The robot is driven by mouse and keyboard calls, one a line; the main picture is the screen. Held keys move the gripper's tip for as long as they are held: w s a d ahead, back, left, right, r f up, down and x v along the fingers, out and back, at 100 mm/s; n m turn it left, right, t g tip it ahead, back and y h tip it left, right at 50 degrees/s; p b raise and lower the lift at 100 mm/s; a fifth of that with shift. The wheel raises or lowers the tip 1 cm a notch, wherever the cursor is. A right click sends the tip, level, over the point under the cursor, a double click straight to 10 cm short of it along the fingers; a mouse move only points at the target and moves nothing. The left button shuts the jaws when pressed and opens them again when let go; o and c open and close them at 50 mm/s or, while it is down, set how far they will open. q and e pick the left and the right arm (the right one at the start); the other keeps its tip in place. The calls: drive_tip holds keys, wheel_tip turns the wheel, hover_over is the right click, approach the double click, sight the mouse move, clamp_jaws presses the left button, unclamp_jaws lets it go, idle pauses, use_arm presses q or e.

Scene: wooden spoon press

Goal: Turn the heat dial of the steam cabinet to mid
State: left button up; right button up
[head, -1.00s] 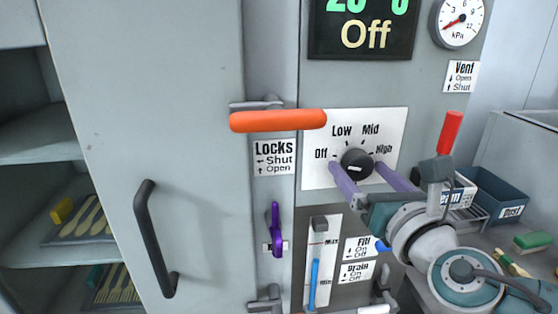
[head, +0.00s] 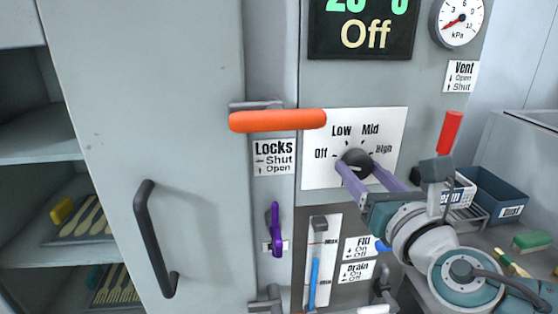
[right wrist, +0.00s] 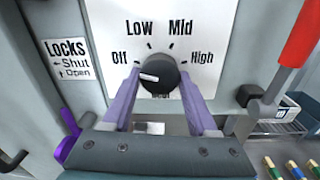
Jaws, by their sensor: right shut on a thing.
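The heat dial (head: 356,158) is a round black knob on a white plate (head: 320,176) marked Off, Low, Mid and High, on the grey steam cabinet. In the right wrist view the dial (right wrist: 160,76) has a white mark on its left side, pointing towards Off. The display (head: 362,34) above reads Off. My right gripper (head: 359,170) is shut on the dial, with one purple finger on each side of it. In the right wrist view the gripper (right wrist: 159,80) hides the lower part of the plate. My left gripper is not in view.
An orange lock handle (head: 278,121) juts out left of the dial plate. A purple lever (head: 275,230) and a blue level gauge (head: 314,275) sit below. A red lever (head: 449,132) stands right of the plate. A blue bin (head: 497,196) is further right.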

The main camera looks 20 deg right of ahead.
drive_tip(key=m+b, duration=0.3)
drive_tip(key=m, duration=0.1)
drive_tip(key=shift+a+f+b, duration=0.1)
drive_tip(key=shift+f+b, duration=0.1)
drive_tip(key=shift+b, duration=0.15)
drive_tip(key=m+b, duration=0.3)
drive_tip(key=m, duration=0.2)
drive_tip(key=shift+r+m, duration=0.1)
drive_tip(key=shift+m, duration=0.3)
drive_tip(key=m+b, duration=0.2)
drive_tip(key=m, duration=0.3)
drive_tip(key=shift+a+r+m+h+b, duration=0.1)
drive_tip(key=shift+r+m+h+b, duration=0.05)
drive_tip(key=shift+m+h+b, duration=0.2)
drive_tip(key=m, duration=0.4)
drive_tip(key=shift+r+m+b, duration=0.1)
drive_tip(key=shift+m+b, duration=0.25)
drive_tip(key=o, duration=1.4)
